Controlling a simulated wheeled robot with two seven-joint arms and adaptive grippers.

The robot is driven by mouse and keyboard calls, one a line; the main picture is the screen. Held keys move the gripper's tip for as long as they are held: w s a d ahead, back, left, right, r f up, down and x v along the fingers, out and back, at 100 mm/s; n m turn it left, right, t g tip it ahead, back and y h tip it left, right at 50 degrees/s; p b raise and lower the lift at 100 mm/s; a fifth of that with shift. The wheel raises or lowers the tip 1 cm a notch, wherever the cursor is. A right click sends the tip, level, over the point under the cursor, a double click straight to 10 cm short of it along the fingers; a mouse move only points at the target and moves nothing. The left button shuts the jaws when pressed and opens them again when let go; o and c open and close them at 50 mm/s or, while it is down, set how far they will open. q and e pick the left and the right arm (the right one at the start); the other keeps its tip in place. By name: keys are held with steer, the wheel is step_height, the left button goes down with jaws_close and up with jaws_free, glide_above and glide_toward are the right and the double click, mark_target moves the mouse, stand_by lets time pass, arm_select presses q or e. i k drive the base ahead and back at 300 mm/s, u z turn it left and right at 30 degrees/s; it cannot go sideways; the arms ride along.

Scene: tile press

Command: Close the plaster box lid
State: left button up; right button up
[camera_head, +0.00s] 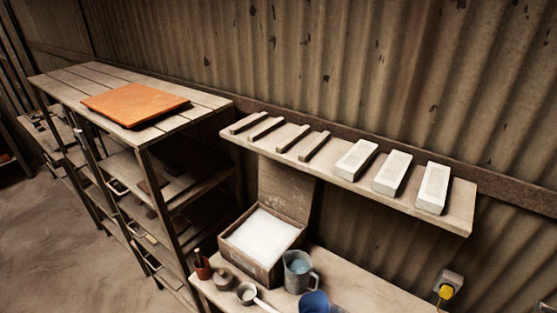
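The plaster box (250,262) stands on the lower bench under the wall shelf. It is a brown box filled with white plaster (262,233). Its lid (286,187) is open and stands up at the back of the box, close to the wall. The shelf above hides part of the lid's upper edge. Neither of my grippers shows in the head view.
A metal jug (299,270), a blue cup (314,303), a ladle (247,293) and a small brown pot (202,267) crowd the box's front and right. The wall shelf (455,212) overhangs the bench with white blocks and wooden strips. A wooden rack (212,101) stands left.

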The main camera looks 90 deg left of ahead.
mark_target(289, 190)
steer(key=k, duration=1)
steer(key=u, duration=2.05)
